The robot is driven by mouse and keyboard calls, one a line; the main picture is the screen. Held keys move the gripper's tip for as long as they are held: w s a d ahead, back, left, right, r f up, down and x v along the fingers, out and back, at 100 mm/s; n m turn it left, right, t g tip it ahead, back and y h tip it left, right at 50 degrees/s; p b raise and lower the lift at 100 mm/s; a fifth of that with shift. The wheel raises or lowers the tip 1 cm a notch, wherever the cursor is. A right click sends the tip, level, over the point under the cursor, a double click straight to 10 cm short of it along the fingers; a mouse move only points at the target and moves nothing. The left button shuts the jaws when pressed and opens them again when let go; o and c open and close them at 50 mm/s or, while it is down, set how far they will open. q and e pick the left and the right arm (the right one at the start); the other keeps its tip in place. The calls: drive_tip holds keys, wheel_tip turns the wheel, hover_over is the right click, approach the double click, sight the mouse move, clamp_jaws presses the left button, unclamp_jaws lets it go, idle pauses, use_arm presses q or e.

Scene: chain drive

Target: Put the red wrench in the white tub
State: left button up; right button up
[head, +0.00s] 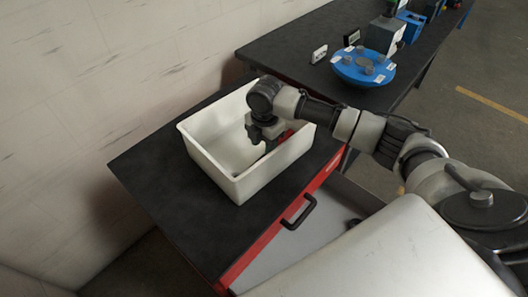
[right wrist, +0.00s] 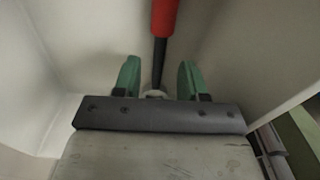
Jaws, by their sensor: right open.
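The white tub (head: 213,165) stands on the dark top of a bench. My right gripper (head: 264,138) reaches down inside the tub. In the right wrist view its two green fingers (right wrist: 158,78) are apart. The red wrench (right wrist: 165,17) shows between and beyond them, with a red handle and a dark shaft, inside the pale tub walls. It does not look gripped. In the head view a bit of red (head: 286,134) shows beside the gripper, mostly hidden by my arm. Whether the wrench touches the tub floor I cannot tell. My left gripper is not in view.
Below the bench top is an open drawer with a red front and a dark handle (head: 298,212). A second dark table (head: 300,38) behind holds a blue round fixture (head: 363,67) and small boxes. The bench top left of the tub is clear; a wall stands behind.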

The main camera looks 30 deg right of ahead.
wheel_tip(320, 180, up, 7)
drive_tip(key=shift+r, duration=0.15)
idle(0.5)
